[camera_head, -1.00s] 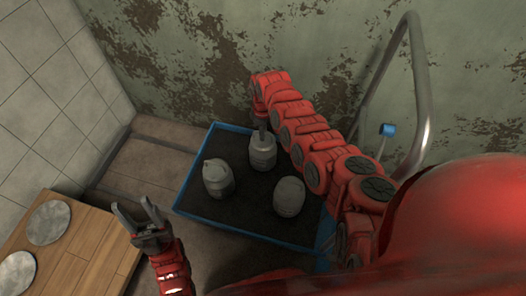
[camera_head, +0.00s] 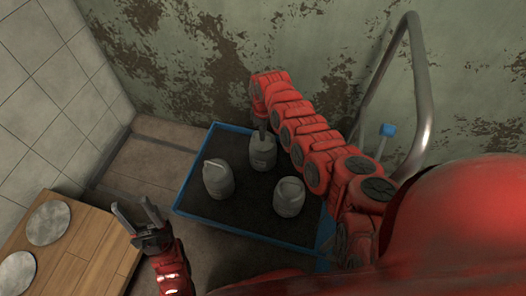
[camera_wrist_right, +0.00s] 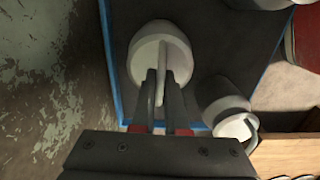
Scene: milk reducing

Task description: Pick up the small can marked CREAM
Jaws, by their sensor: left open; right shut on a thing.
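Three grey cans stand on a dark, blue-rimmed cart platform (camera_head: 212,218). My right gripper (camera_head: 262,132) reaches down to the rear can (camera_head: 262,153). In the right wrist view the right gripper (camera_wrist_right: 163,90) is shut on the thin upright handle across the top of this can (camera_wrist_right: 146,48). The can appears upright. A second can (camera_head: 217,180) stands to its left and a third can (camera_head: 289,198) to its front right. No CREAM marking can be read on any can. My left gripper (camera_head: 138,215) is open and empty beside the wooden table.
A wooden table (camera_head: 92,262) with two round grey discs (camera_head: 47,222) is at the lower left. A curved metal handrail (camera_head: 418,90) rises at the right of the cart. A rusty wall (camera_head: 225,45) stands behind, a tiled wall at the left.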

